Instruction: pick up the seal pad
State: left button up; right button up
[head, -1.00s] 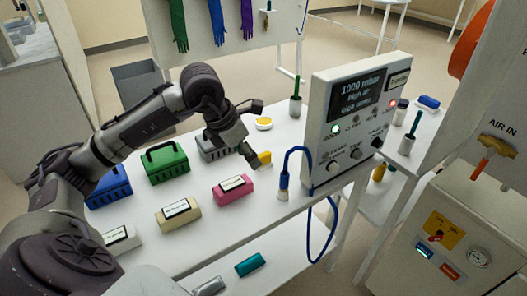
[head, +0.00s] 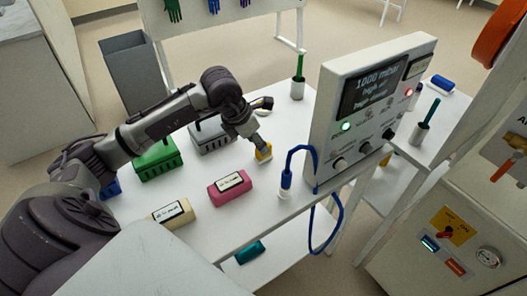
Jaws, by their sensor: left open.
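A small yellow piece (head: 267,151), which looks like the seal pad, is on the white table between the pink block and the control box. My left gripper (head: 262,153) is open and reaches down at it from the upper left. A grey fingertip overlaps the piece and hides part of it. I cannot tell whether the fingers touch it. My right gripper is not in view.
A pink labelled block (head: 230,188) and a cream block (head: 172,214) lie nearby. Grey (head: 211,136) and green (head: 158,160) baskets stand behind. The control box (head: 368,110) and a blue hose (head: 289,165) stand to the right.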

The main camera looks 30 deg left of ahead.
pick_arm(q)
jog(key=p+x, duration=0.1)
jog(key=x, duration=0.3)
jog(key=shift+w+a+f, duration=0.1)
jog(key=shift+w+f, duration=0.05)
jog(key=shift+w, duration=0.05)
jog(key=shift+w+f, duration=0.1)
jog(key=shift+f, duration=0.2)
jog(key=shift+c, duration=0.2)
grip_shut()
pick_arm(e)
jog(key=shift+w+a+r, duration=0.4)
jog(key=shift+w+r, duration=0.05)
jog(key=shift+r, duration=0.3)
